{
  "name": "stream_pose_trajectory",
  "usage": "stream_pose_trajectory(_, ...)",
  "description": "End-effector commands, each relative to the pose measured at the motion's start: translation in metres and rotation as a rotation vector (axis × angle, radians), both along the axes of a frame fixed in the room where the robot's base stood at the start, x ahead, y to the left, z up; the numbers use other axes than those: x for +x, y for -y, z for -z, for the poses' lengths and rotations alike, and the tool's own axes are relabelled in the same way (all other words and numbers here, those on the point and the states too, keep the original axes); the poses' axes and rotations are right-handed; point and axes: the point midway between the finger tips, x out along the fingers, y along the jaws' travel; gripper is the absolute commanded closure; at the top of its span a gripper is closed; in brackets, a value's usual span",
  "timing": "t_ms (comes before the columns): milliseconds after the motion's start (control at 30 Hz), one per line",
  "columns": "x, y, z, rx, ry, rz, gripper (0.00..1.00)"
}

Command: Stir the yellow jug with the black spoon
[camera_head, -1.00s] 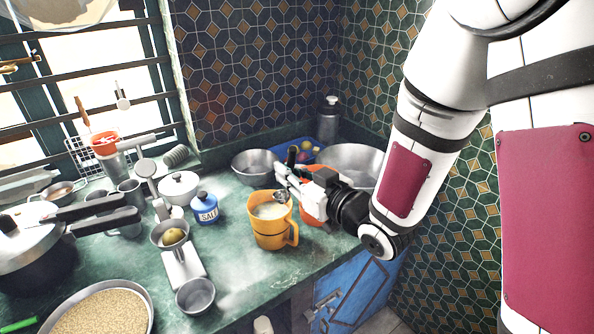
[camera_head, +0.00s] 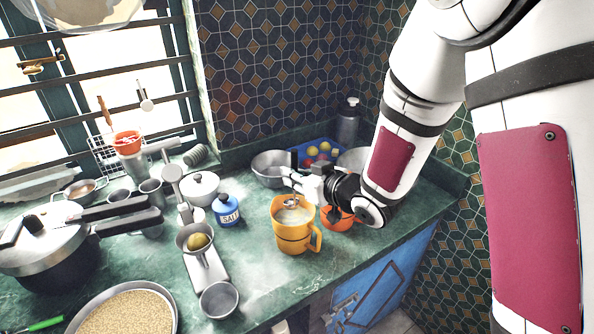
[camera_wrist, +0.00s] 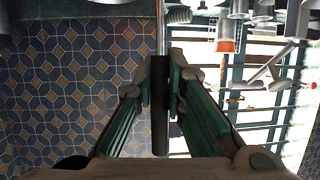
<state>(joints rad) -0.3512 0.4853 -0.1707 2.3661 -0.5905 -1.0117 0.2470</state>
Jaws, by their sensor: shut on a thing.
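The yellow jug (camera_head: 293,238) stands upright on the green counter, its handle to the right and pale contents inside. My gripper (camera_head: 302,181) is just above and behind the jug's mouth. It is shut on the black spoon, whose dark handle (camera_wrist: 159,110) stands between the two fingers in the wrist view, with a thin metal shaft beyond. In the head view the spoon's round metal end (camera_head: 291,202) shows at the jug's mouth. I cannot tell whether it is in the contents or above them.
An orange bowl (camera_head: 337,222) sits close right of the jug. Metal bowls and a blue tray (camera_head: 328,146) are behind. A blue salt jar (camera_head: 227,211), a scale (camera_head: 208,275) and a metal cup (camera_head: 219,299) stand left. Bare counter lies in front of the jug.

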Motion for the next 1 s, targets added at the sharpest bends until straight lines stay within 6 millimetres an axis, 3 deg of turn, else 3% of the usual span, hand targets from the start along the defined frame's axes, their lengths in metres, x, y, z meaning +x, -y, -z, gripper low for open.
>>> stream_pose_trajectory(100,0.001,0.001,0.015,0.001,-0.003,0.001,1.0)
stream_pose_trajectory(600,0.001,0.001,0.054,0.002,-0.002,0.0,1.0)
stream_pose_trajectory(1000,0.0,0.001,0.065,0.003,0.0,0.001,1.0)
